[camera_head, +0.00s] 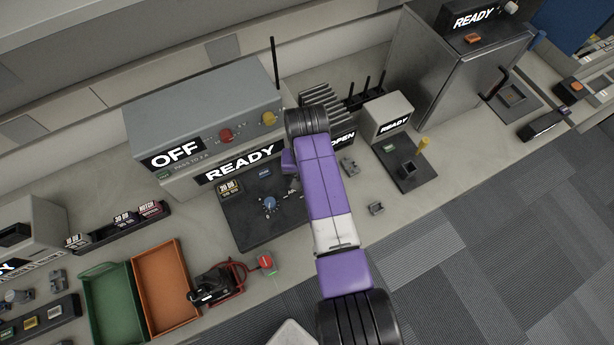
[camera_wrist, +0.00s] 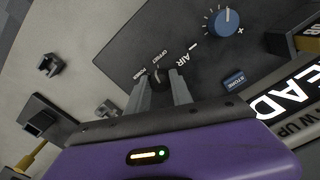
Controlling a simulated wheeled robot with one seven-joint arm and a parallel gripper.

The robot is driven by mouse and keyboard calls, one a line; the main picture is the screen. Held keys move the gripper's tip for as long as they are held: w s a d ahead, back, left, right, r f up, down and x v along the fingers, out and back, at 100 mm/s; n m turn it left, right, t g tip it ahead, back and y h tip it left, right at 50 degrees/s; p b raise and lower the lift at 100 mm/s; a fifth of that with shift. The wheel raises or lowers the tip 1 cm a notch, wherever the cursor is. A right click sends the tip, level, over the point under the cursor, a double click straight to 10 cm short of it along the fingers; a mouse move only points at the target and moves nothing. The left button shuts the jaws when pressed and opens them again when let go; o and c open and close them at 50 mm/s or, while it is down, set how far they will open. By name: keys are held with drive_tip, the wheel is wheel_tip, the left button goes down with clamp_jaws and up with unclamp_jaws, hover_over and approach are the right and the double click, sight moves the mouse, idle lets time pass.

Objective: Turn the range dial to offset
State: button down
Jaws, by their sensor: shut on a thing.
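The small dark range dial (camera_wrist: 157,73) shows in the wrist view on a dark panel (camera_wrist: 125,45), with the words OFFSET and POWER printed beside it. My gripper (camera_wrist: 162,82) is over the dial, its two grey fingers shut on it. The fingers hide much of the dial, and I cannot tell clearly which word its pointer faces. In the head view the dark panel (camera_head: 240,232) lies in front of the grey unit marked READY, and my purple arm covers its right side.
A blue AIR knob (camera_wrist: 222,22) and a blue STORE button (camera_wrist: 235,79) sit near the dial. In the head view, a grey box marked OFF (camera_head: 205,95) stands behind the panel. Green (camera_head: 103,268) and orange (camera_head: 150,258) trays and a red-cabled device (camera_head: 215,290) lie at front left.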

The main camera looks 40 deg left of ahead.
drive_tip(key=shift+m, duration=1.3)
drive_tip(key=c, duration=1.1)
unclamp_jaws()
drive_tip(key=shift+r+b, duration=0.5)
drive_tip(key=shift+r, duration=3.45)
